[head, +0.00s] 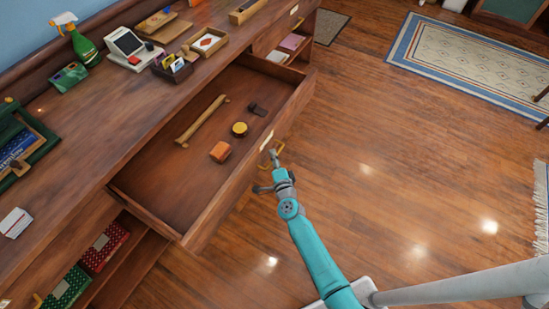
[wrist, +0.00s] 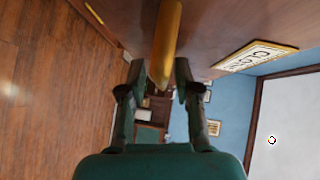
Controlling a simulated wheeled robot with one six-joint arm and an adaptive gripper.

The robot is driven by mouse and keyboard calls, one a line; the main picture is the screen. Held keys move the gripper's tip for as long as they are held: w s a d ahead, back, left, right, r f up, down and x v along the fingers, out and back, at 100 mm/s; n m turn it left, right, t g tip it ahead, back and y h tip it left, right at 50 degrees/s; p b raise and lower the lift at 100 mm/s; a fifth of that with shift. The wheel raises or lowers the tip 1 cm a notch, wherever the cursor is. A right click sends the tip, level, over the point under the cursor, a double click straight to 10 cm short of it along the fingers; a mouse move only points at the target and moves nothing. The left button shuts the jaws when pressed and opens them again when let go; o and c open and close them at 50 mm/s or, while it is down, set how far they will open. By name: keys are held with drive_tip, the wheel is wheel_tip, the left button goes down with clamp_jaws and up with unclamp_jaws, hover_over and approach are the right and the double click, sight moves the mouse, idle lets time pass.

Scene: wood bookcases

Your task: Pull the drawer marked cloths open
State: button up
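The wooden drawer (head: 190,165) stands pulled well out of the long wood cabinet in the head view, its inside exposed. Its front bears a pale label plate (head: 267,140) and a brass handle (head: 281,146). In the wrist view the plate (wrist: 256,56) reads cloths in part, and the handle (wrist: 166,45) lies between the fingertips, nearer the right one. My gripper (head: 269,172) is at the handle outside the drawer front; its fingers also show in the wrist view (wrist: 159,75), spread with a gap around the handle.
The drawer holds a wooden rolling pin (head: 201,119), a yellow round item (head: 239,129), an orange block (head: 220,152) and a dark item (head: 257,109). A spray bottle (head: 78,40) and card reader (head: 128,46) stand on the top.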

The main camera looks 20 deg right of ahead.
drive_tip(key=shift+s+r, duration=0.1)
drive_tip(key=v, duration=1.1)
drive_tip(key=shift+s, duration=0.35)
drive_tip(key=shift+a, duration=0.15)
drive_tip(key=s+r+n+y, duration=0.1)
drive_tip(key=s+r+n, duration=0.35)
drive_tip(key=s, duration=0.75)
drive_tip(key=s+r+n, duration=0.3)
drive_tip(key=s+n, duration=0.2)
drive_tip(key=s, duration=0.6)
drive_tip(key=s+a+r+n+g+y, duration=0.1)
drive_tip(key=s+r+n, duration=0.8)
drive_tip(key=s+r, duration=0.3)
drive_tip(key=shift+s+a+r+y, duration=0.3)
drive_tip(key=shift+a+r, duration=0.05)
drive_tip(key=shift+r, duration=0.35)
